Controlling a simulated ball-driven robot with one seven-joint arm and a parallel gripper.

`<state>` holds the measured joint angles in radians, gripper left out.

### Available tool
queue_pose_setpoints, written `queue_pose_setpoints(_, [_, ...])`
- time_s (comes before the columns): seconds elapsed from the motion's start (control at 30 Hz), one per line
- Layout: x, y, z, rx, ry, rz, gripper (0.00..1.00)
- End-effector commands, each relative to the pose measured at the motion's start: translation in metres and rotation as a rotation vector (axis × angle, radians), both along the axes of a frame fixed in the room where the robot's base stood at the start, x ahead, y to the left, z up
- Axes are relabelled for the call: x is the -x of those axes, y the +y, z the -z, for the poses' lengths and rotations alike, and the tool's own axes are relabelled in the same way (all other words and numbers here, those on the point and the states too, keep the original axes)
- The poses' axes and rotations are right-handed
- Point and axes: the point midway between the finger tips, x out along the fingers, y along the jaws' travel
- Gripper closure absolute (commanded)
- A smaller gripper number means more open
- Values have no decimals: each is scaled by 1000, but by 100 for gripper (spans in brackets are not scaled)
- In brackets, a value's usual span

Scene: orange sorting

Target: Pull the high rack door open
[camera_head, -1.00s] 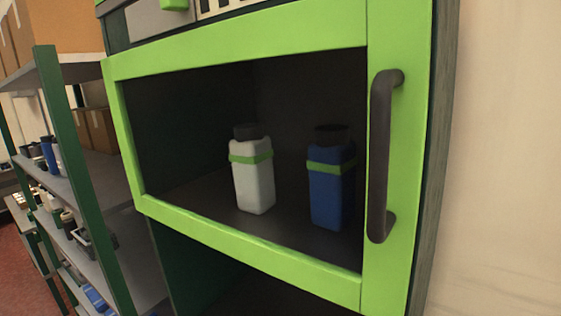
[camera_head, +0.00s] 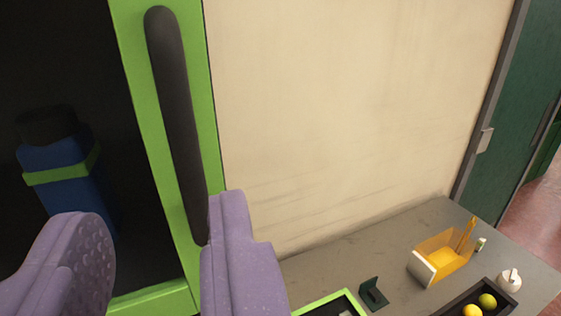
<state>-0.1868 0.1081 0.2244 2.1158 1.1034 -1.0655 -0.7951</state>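The high rack door has a bright green frame (camera_head: 132,60) and fills the left of the view. Its dark vertical handle (camera_head: 176,115) stands on the right side of the frame. A blue bottle with a green band (camera_head: 62,180) shows behind the door opening at the left. My gripper (camera_head: 165,235) has two purple padded fingers, spread wide apart and empty. The right finger is close to the handle's lower end and overlaps it in the picture. Whether it touches the handle I cannot tell. The left finger lies in front of the door opening.
A beige wall (camera_head: 330,110) stands right of the rack. A grey counter (camera_head: 340,258) below it holds an orange container (camera_head: 440,258), a dark tray (camera_head: 484,300) with round fruit, a small dark holder (camera_head: 373,293) and a white object (camera_head: 509,280). A green door is at far right.

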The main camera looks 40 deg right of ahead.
Motion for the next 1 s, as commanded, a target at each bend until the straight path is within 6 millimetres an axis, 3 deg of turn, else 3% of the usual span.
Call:
queue_pose_setpoints(0.13, [-6, -8, 2, 13, 13, 28, 65])
queue_pose_setpoints(0.5, [-57, -37, 2, 11, 9, 25, 65])
queue_pose_setpoints(0.87, [-65, -41, 2, 10, 8, 23, 65])
queue_pose_setpoints(1.0, [-64, -41, 2, 10, 8, 23, 97])
